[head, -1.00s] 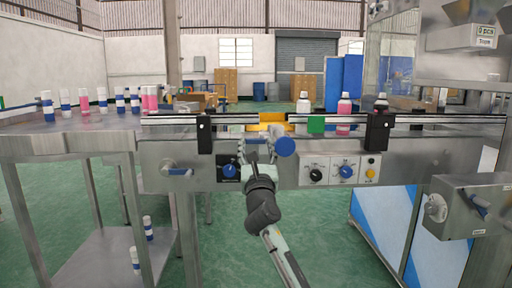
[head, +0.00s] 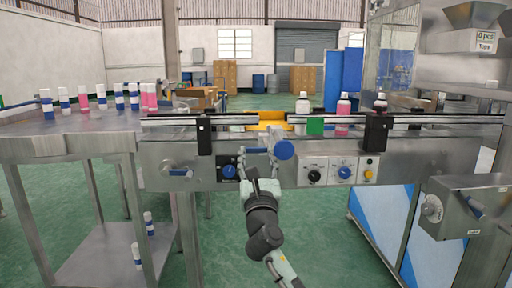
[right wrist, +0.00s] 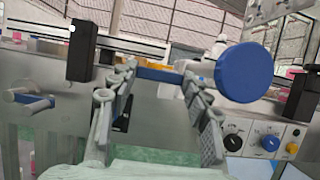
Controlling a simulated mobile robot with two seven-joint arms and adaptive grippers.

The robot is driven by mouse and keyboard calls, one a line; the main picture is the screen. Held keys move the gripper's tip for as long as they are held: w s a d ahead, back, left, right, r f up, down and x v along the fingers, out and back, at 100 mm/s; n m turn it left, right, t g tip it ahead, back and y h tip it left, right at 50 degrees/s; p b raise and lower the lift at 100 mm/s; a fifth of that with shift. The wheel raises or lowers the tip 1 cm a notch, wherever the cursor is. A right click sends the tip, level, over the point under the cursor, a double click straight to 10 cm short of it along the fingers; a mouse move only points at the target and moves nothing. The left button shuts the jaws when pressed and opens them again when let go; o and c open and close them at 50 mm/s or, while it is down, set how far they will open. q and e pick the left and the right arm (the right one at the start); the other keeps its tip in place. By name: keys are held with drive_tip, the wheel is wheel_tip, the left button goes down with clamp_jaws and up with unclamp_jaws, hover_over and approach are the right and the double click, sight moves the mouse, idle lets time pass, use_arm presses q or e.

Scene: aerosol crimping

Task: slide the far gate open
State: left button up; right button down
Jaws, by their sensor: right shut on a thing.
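A yellow gate piece (head: 270,122) shows at the middle of the conveyor, partly hidden, and also in the wrist view (right wrist: 155,73). A round blue knob (head: 284,150) stands out in front of the conveyor's side, close to the right of my right gripper (head: 257,148). In the right wrist view the gripper (right wrist: 158,85) has its two fingers apart, with the blue knob (right wrist: 243,72) just outside the right finger. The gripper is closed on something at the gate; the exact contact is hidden. My left gripper is not in view.
Several bottles stand on the left steel table (head: 80,140). A white bottle (head: 303,103) and two pink bottles stand on the conveyor, right of the gate. A control panel (head: 328,172) is right of the gripper.

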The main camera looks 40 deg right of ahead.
drive_tip(key=shift+a+f, duration=0.1)
drive_tip(key=shift+a, duration=0.05)
drive_tip(key=c, duration=0.7)
unclamp_jaws()
drive_tip(key=shift+s, duration=0.15)
drive_tip(key=v, duration=1.2)
